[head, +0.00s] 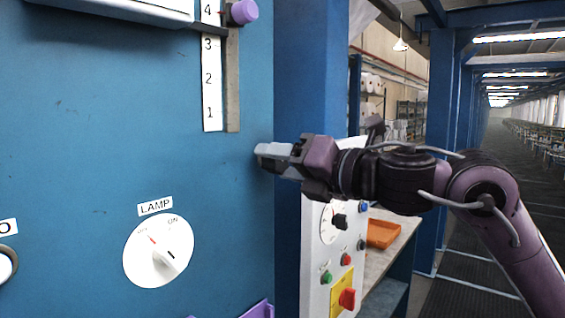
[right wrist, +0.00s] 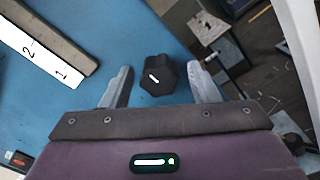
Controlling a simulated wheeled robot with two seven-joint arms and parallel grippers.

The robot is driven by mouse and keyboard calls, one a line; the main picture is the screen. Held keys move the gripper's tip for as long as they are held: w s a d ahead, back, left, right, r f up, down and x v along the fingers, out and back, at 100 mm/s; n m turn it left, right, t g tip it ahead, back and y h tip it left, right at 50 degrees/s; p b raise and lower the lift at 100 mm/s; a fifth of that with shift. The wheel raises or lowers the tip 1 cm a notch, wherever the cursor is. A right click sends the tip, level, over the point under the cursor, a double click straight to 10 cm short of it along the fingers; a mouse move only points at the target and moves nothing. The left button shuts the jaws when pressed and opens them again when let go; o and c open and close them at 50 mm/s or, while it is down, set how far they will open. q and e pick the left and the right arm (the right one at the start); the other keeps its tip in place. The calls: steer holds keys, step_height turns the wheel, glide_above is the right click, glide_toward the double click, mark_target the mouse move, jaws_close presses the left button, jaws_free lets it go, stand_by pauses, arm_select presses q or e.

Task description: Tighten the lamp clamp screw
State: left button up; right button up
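A dark, many-sided knob (right wrist: 158,76) with a white mark shows in the right wrist view against the blue panel. I take it to be the clamp screw, though no label on it is visible. My right gripper (right wrist: 158,84) is open, with one grey finger on each side of the knob and a visible gap to both. In the head view my right gripper (head: 268,152) is at the panel's right edge, below and right of the scale, and largely hides the knob. My left gripper is not in view.
The blue panel (head: 70,130) carries a numbered scale (head: 210,80) beside a slotted bar, a purple knob (head: 243,12) at its top, and a white LAMP dial (head: 148,262). A control box (head: 318,270) with buttons stands right, near an orange tray (head: 382,233).

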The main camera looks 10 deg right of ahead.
steer(key=b+v, duration=0.2)
steer(key=v, duration=0.5)
steer(key=shift+b, duration=0.3)
